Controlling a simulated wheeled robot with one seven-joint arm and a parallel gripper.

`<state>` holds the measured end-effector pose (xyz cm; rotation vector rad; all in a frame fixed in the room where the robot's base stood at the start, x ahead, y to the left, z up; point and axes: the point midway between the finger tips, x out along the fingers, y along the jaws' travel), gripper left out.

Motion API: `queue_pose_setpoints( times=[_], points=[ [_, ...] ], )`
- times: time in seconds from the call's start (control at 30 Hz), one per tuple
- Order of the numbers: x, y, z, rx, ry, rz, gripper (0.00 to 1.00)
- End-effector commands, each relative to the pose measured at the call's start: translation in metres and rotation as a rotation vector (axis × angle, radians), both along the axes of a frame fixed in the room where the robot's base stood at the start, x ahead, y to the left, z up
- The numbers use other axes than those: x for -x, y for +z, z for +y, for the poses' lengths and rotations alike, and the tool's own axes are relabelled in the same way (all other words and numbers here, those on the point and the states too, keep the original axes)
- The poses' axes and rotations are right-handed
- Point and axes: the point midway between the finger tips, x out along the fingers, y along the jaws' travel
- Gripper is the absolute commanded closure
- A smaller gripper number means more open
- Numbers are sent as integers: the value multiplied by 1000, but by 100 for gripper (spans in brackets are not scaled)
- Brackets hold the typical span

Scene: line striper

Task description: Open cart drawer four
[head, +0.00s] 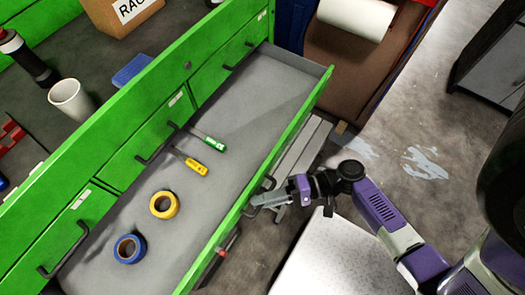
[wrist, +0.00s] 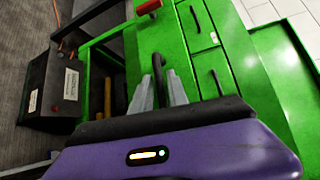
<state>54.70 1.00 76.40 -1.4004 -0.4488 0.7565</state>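A wide drawer (head: 262,88) of the green cart stands pulled far out in the head view, its grey inside showing. Inside lie a yellow tape roll (head: 164,205), a blue tape roll (head: 129,249), a green marker (head: 208,138) and a yellow marker-like tool (head: 190,163). My gripper (head: 262,200) is at the outer face of this drawer, by its dark handle (head: 271,183). In the wrist view, the dark handle bar (wrist: 158,68) stands between my two grey fingers, which appear closed against it. The drawer's number is not readable.
Shut green drawers with dark handles (head: 62,250) line the cart body. A white cup (head: 72,99), a dark bottle (head: 28,58) and a cardboard box (head: 118,14) stand on the cart top. A white-topped surface (head: 345,258) is close below my arm. Bare floor (head: 425,125) lies to the right.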

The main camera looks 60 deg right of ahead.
Motion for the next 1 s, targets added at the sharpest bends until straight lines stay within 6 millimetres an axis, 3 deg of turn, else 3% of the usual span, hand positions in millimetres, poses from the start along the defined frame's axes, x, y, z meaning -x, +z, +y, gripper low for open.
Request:
queue_pose_setpoints(
  times=[0.23, 0.7, 1.0],
  points=[
    [7, 1, -7, -1, 1, -1, 80],
    [52, 10, -53, 1, 0, 1, 80],
    [54, 12, -55, 0, 0, 0, 80]
  ],
)
